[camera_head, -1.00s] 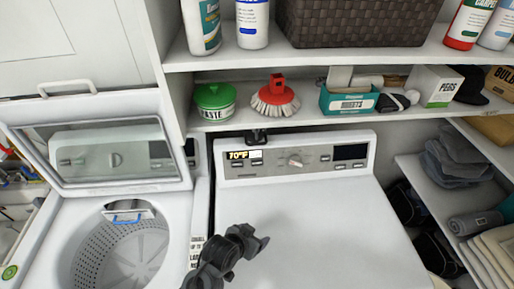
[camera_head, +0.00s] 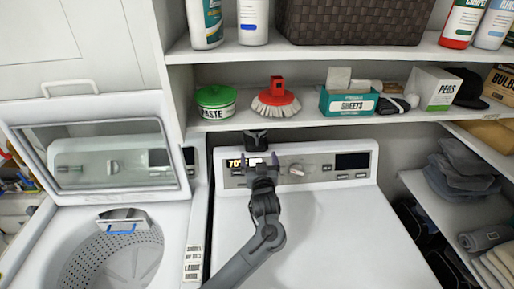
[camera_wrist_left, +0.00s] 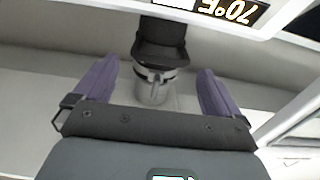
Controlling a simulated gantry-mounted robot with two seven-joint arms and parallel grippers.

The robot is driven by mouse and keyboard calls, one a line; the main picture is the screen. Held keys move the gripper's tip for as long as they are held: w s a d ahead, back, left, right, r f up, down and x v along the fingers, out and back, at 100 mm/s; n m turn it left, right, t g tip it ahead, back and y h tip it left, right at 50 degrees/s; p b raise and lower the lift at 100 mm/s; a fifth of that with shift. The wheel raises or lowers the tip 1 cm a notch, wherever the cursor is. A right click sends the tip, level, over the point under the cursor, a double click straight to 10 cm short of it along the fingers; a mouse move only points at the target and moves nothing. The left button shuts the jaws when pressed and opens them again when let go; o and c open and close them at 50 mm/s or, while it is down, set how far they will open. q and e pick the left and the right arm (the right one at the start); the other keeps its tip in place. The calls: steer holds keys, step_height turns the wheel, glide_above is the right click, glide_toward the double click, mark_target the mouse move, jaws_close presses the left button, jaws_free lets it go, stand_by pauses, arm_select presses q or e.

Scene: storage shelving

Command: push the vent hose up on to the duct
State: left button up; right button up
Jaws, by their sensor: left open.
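A short black piece, which looks like the vent hose end (camera_head: 255,136), stands behind the dryer's control panel (camera_head: 318,160). In the left wrist view, the black piece (camera_wrist_left: 160,40) meets a grey metallic round part (camera_wrist_left: 152,88), perhaps the duct; I cannot tell how far one is over the other. My left gripper (camera_head: 262,160) is in front of the panel, just below the black piece in the head view. It is open and empty, its purple fingers apart on either side of the grey part. My right gripper is not in view.
A shelf (camera_head: 320,124) above the panel holds a green tub (camera_head: 215,102), a red brush (camera_head: 276,98) and several boxes. An open washer (camera_head: 110,250) is at the left. Side shelves with folded cloths (camera_head: 462,170) are at the right.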

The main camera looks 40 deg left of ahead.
mark_target(257, 140)
arm_select(q)
steer(key=shift+p+x, duration=0.45)
steer(key=shift+x, duration=3)
steer(key=shift+f, duration=0.1)
steer(key=shift+c, duration=0.3)
steer(key=c, duration=1.1)
step_height(257, 140, up, 4)
steer(key=shift+f+p, duration=0.25)
steer(key=shift+p, duration=0.9)
steer(key=shift+c, duration=0.2)
steer(key=o, duration=1.2)
steer(key=shift+d+f, duration=0.1)
